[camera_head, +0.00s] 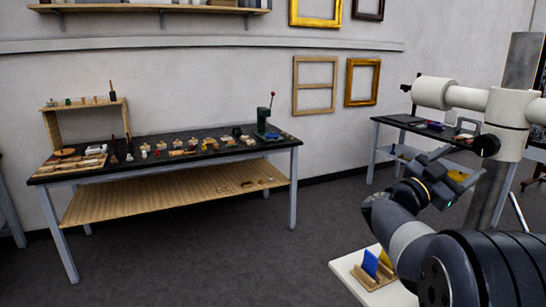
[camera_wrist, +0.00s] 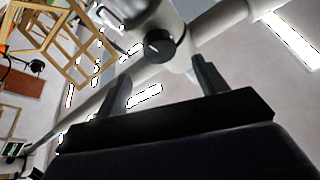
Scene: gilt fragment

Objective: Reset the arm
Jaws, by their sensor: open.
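My gripper (camera_wrist: 162,68) is open and empty in the wrist view, its two dark fingers set wide apart. In the head view my arm is folded at the right, with the dark wrist and gripper raised in front of the right-hand table. The finger details are too small to tell there. A white boom with a black knob (camera_wrist: 158,45) shows beyond the fingers in the wrist view. The same white boom (camera_head: 510,130) stands close to my arm in the head view; I cannot tell the exact gap.
A long black workbench (camera_head: 215,145) with many small tools and a green press (camera_head: 263,122) stands at the left. A white surface (camera_head: 350,268) with a wooden rack (camera_head: 368,279) lies below my arm. Another dark table (camera_head: 388,120) stands behind it. The middle floor is clear.

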